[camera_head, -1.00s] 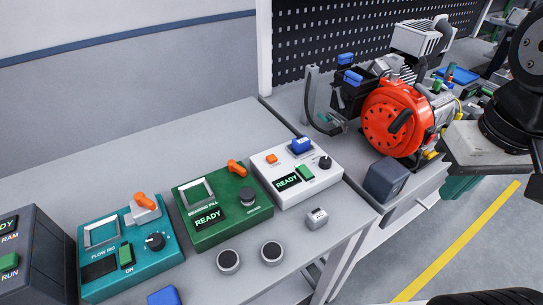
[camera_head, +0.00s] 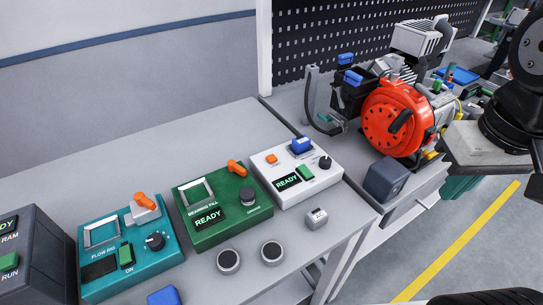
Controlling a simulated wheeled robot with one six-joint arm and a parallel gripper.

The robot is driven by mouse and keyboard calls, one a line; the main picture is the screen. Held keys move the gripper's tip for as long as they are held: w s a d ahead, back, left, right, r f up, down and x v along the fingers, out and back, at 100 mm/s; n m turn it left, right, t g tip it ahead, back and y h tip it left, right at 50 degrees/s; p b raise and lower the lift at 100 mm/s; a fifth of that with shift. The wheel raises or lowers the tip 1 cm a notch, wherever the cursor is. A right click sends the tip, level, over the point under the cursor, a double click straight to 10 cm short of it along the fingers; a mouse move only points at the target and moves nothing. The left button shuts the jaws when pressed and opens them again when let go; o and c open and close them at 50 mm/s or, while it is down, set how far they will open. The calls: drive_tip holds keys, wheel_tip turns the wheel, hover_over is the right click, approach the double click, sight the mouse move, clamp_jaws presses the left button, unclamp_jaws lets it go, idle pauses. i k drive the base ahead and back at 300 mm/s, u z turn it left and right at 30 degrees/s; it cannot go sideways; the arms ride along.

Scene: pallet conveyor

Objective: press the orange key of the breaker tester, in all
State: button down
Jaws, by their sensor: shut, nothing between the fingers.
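A white box (camera_head: 285,198) with an orange square key (camera_head: 271,159) stands at the right end of the row of test boxes. It is the only box here with an orange key of that shape, but I cannot read its name. Its display (camera_head: 288,181) reads READY. It also has a green key (camera_head: 305,173), a black knob (camera_head: 325,162) and a blue part (camera_head: 301,145) at its back. Nothing covers the orange key. My gripper is not in view; only dark parts of my arm show at the right edge.
Left of it stand a green bearing fill box (camera_head: 230,226) with a READY display, a teal flow rig box (camera_head: 150,268) and a dark box (camera_head: 50,255). Two round buttons (camera_head: 271,252) and a small grey block (camera_head: 316,218) lie in front. A red reel (camera_head: 385,125) stands right.

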sight(270, 158)
drive_tip(key=u, duration=2.6)
drive_tip(key=k, duration=1.25)
drive_tip(key=z, duration=1.6)
drive_tip(key=i, duration=1)
